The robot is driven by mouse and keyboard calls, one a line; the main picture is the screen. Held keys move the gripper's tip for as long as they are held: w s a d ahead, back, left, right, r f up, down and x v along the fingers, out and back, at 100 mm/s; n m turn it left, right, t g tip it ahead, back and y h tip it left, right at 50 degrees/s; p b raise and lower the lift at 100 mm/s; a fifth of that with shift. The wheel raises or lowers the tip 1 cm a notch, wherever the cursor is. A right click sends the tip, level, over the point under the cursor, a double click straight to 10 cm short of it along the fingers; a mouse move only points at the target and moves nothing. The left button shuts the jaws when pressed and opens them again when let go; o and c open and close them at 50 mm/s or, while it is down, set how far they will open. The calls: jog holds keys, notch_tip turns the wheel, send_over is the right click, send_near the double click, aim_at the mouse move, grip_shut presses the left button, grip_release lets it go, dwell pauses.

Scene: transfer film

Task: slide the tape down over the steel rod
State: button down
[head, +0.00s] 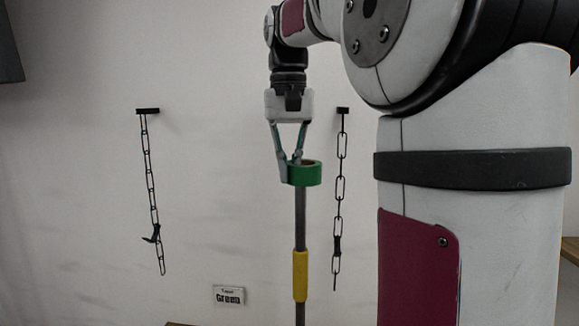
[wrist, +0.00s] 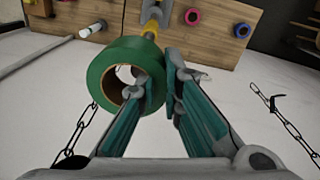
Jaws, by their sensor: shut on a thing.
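A green tape roll (head: 305,175) sits at the upper end of the upright steel rod (head: 300,222) in the head view. My gripper (head: 290,155) comes down from above and is shut on the roll's wall. In the wrist view the roll (wrist: 103,72) is tilted towards the camera, with one finger at its hole and the other outside; my gripper (wrist: 160,85) fills the middle. The rod has a yellow sleeve (head: 300,276) lower down. The rod's tip is hidden by the roll, so I cannot tell whether it is inside the hole.
Two dark chains hang on the pale wall, one at left (head: 150,180) and one just right of the rod (head: 340,190). The wrist view shows a wooden board (wrist: 210,22) with coloured rings, including a pink one (wrist: 192,16).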

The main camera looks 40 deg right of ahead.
aim_at(289, 163)
jog(key=shift+f, duration=0.6)
jog(key=c, duration=1.7)
grip_release()
jog(key=shift+o, duration=0.2)
jog(key=shift+r, duration=3.7)
jog(key=shift+a, duration=0.1)
